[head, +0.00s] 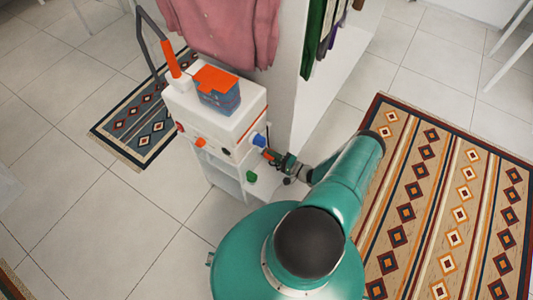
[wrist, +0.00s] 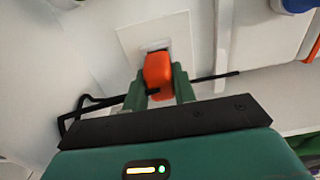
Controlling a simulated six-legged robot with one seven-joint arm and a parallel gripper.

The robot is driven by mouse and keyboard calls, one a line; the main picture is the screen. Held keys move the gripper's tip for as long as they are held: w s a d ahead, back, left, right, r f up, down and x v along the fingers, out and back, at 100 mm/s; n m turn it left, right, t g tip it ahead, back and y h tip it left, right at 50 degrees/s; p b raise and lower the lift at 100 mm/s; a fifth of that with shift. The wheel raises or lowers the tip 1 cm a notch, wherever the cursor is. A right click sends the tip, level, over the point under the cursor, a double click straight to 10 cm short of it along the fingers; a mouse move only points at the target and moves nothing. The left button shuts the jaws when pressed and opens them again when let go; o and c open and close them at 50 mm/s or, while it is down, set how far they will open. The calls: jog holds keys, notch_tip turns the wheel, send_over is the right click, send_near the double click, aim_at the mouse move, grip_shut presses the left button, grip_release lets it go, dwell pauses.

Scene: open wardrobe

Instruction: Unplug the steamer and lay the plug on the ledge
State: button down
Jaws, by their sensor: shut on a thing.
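The orange plug (wrist: 158,70) is between the two green fingers of my gripper (wrist: 161,88), which is shut on it. The plug's far end meets or overlaps a white socket plate (wrist: 128,38) on the white wall. I cannot tell whether its pins are inside. A black cord (wrist: 85,100) shows at the left, and a dark length also runs right of the fingers. In the head view my gripper (head: 277,158) is at the lower right of a white unit (head: 225,125), by the white panel. An orange-tipped wand (head: 172,62) with a grey hose stands on the unit.
A blue box with an orange top (head: 218,90) sits on the unit. Blue, red and green knob-like parts stick out near my gripper. A pink garment (head: 220,30) and dark clothes hang above. A white surface (wrist: 265,95) lies right of the plug. Patterned rugs (head: 450,200) cover the tiles.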

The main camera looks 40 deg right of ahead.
jog(key=shift+v, duration=0.75)
dwell(0.7)
jog(key=v, duration=0.3)
jog(key=shift+s+d, duration=0.15)
jog(key=shift+s, duration=0.2)
dwell(0.3)
jog(key=shift+w+a+f+g+h, duration=0.2)
jog(key=shift+f+g+h, duration=0.15)
jog(key=shift+f+g, duration=0.8)
jog(key=shift+w+a+f+g+h, duration=0.2)
jog(key=shift+f+g+h, duration=0.2)
jog(key=shift+f+g, duration=0.7)
jog(key=shift+w+a+f+g+h, duration=0.1)
jog(key=shift+w+f+g+h, duration=0.2)
jog(key=shift+f+g, duration=0.85)
jog(key=shift+s+f+t, duration=0.1)
jog(key=shift+f+t, duration=0.25)
jog(key=shift+t, duration=0.05)
jog(key=c, duration=1.1)
grip_release()
